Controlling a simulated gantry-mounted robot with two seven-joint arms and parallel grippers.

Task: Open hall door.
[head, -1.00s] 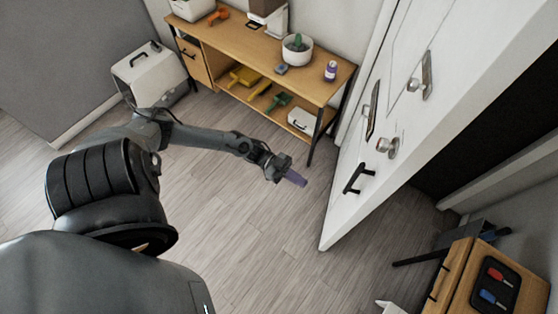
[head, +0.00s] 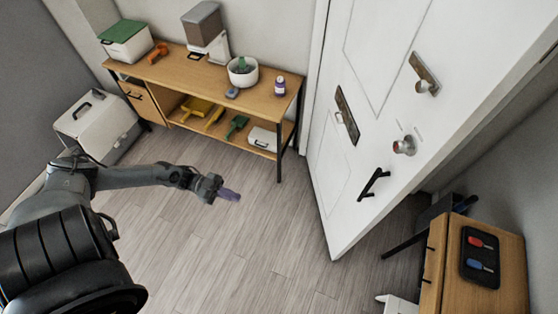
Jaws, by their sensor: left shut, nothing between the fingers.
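The white hall door (head: 350,70) stands ajar on the right, its free lower corner jutting out over the floor. On its face are a lever handle (head: 425,75), a round knob (head: 405,146), a black pull bar (head: 373,183) and a dark plate with a small handle (head: 347,115). My left gripper (head: 229,194), with purple fingers, is shut and empty over the open floor, left of the door and apart from it. My right gripper is not in view.
A wooden cabinet (head: 500,255) stands at the lower right. The middle floor (head: 240,250) is clear.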

